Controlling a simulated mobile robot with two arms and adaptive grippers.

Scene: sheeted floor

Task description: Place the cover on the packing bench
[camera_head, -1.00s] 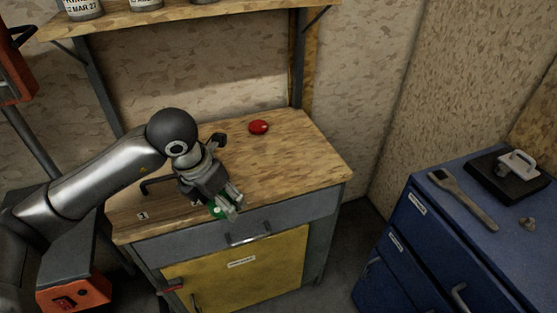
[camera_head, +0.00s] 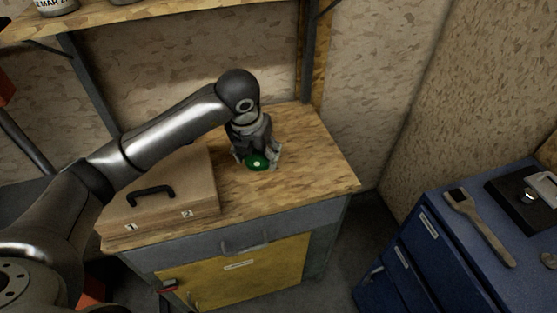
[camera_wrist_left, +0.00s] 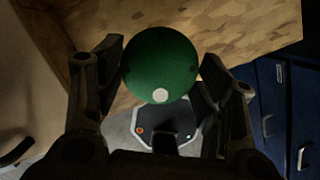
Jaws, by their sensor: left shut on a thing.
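The green round cover (camera_head: 257,163), with a small white spot, is held between the fingers of my left gripper (camera_head: 259,155). In the left wrist view the green cover (camera_wrist_left: 160,64) fills the space between the two dark fingers (camera_wrist_left: 160,85). The gripper points down over the middle of the packing bench (camera_head: 310,165), which has a wooden top. I cannot tell whether the cover touches the bench top. My right gripper is not in view.
A wooden case (camera_head: 170,197) with a black handle and labels 1 and 2 sits on the bench's left part. The bench top is clear to the right. A blue cabinet (camera_head: 445,235) stands at right, holding a wrench-like tool (camera_head: 480,228) and a black device (camera_head: 525,195).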

